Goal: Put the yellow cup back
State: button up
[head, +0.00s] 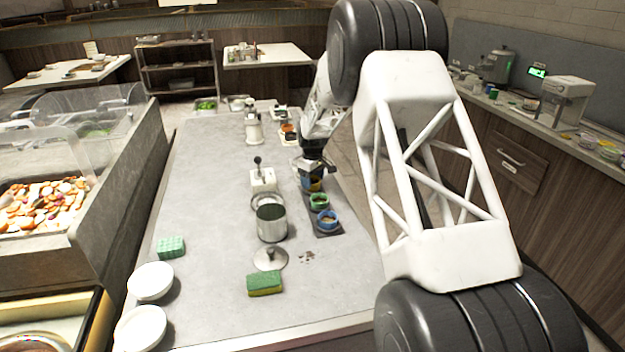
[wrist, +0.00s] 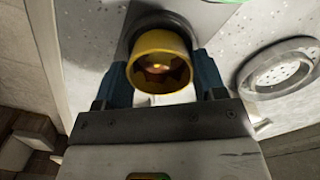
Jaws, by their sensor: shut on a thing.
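The yellow cup (wrist: 158,45) is between the two blue fingers of my gripper (wrist: 163,80) in the wrist view. The fingers are shut on its sides, and its open mouth faces the camera. A dark round shape (wrist: 160,18) shows just beyond the cup; I cannot tell whether the cup touches it. In the head view my gripper (head: 312,183) is at the far end of the dark well strip (head: 327,234), and the cup is mostly hidden by the fingers. A green cup (head: 319,201) and a blue cup (head: 327,219) sit in the strip, nearer the camera.
A metal pot (head: 271,224), its lid (head: 270,257) and a white dispenser (head: 262,179) stand left of the strip. A sponge (head: 264,284) and white bowls (head: 150,281) are nearer the front. The left-middle counter (head: 205,215) is clear.

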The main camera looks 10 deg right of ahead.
jog(key=shift+f, duration=0.5)
dwell(0.8)
jog(key=o, duration=1)
jog(key=shift+r, duration=0.15)
notch_tip(320, 180, up, 8)
dwell(0.6)
jog(key=shift+s, duration=0.1)
